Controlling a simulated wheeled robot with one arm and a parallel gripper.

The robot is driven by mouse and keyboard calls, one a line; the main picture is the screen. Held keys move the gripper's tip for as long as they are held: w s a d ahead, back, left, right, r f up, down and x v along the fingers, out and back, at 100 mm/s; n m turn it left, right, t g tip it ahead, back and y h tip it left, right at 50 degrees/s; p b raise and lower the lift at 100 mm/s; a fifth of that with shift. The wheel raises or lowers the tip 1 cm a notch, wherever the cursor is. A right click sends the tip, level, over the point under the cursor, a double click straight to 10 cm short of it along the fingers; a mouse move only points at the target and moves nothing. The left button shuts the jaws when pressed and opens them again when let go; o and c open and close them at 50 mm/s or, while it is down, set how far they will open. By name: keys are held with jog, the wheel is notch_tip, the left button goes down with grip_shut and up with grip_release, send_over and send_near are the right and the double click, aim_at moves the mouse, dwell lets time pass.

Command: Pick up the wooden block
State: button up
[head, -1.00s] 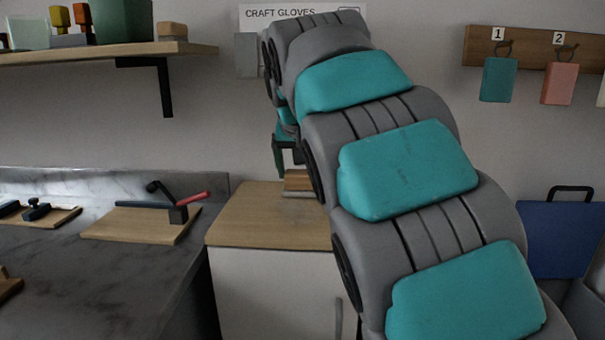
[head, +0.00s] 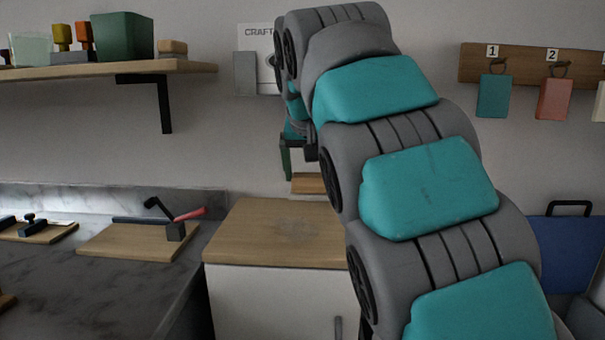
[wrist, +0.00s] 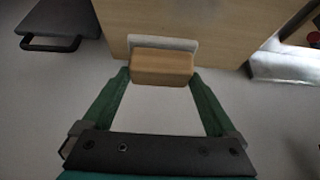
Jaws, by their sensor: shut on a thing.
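The wooden block (head: 307,183) is a small light-brown bar, partly hidden behind my arm in the head view. It is held just above the wooden top of the white cabinet, with the wall behind it. In the wrist view the block (wrist: 162,68) lies crosswise between the tips of my two green fingers. My gripper (wrist: 161,76) is shut on it, one finger at each end. In the head view my gripper (head: 299,172) is mostly hidden by my arm.
The cabinet's wooden top (head: 255,232) is otherwise clear. A dark counter (head: 130,285) on the left bears a board (head: 125,240) with a clamp-like tool. A shelf (head: 100,76) with containers hangs above.

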jog(key=s+d+r+b, duration=0.1)
jog(key=s+d, duration=0.6)
jog(key=d, duration=0.4)
jog(key=shift+d, duration=0.35)
jog(key=shift+s+r, duration=0.1)
jog(key=shift+r, duration=0.05)
jog(key=o, duration=0.8)
jog(key=c, duration=0.6)
